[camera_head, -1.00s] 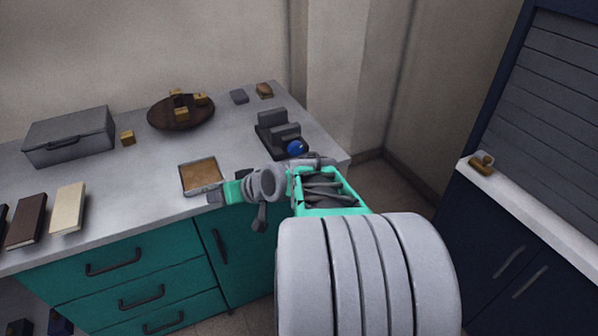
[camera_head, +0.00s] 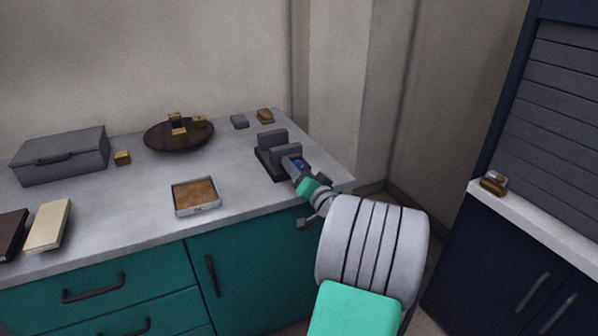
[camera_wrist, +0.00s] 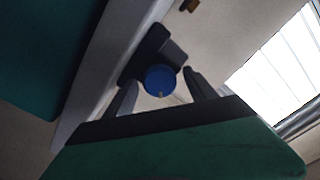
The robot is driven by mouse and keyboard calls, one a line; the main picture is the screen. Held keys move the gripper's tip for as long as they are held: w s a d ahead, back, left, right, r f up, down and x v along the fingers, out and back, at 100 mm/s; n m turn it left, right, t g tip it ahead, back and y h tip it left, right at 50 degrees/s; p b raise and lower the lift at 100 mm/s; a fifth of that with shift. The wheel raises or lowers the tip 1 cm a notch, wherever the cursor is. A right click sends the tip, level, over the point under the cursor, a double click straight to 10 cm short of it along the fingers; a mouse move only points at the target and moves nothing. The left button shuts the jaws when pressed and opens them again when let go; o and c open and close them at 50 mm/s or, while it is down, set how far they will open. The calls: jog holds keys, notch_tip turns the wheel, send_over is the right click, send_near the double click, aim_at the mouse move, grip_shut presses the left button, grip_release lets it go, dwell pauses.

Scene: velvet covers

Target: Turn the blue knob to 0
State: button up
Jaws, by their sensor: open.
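The blue knob (camera_wrist: 160,80) sits on the front of a dark grey device (camera_wrist: 147,52) and shows between my fingers in the wrist view. A small pale mark shows near its lower edge there. In the head view the device (camera_head: 273,146) stands near the right end of the counter, and the knob (camera_head: 299,164) is mostly hidden by my gripper. My gripper (camera_wrist: 160,88) is open, with one finger on each side of the knob. I cannot tell whether either finger touches it. No readable scale or 0 shows.
On the counter (camera_head: 110,203) are a grey case (camera_head: 60,158), a dark bowl (camera_head: 160,140) with wooden blocks, a small tray (camera_head: 196,208) and books (camera_head: 48,225). Small blocks lie behind the device. A dark blue cabinet (camera_head: 490,270) stands at right.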

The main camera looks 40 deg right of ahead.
jog(key=c, duration=1.4)
jog(key=shift+f+n+b, duration=0.2)
jog(key=shift+n+b, duration=0.1)
jog(key=shift+b, duration=0.5)
jog(key=shift+f+n+b, duration=0.15)
jog(key=shift+n+b, duration=0.45)
jog(key=shift+b, duration=0.55)
jog(key=n+b, duration=0.4)
jog(key=b, duration=0.3)
jog(key=shift+f, duration=0.1)
jog(key=n+b, duration=0.2)
jog(key=b, duration=0.2)
jog(key=shift+a, duration=0.1)
jog(key=shift+r+n+b, duration=0.3)
jog(key=shift+n+b, duration=0.6)
jog(key=shift+b, duration=0.2)
jog(key=shift+r, duration=0.1)
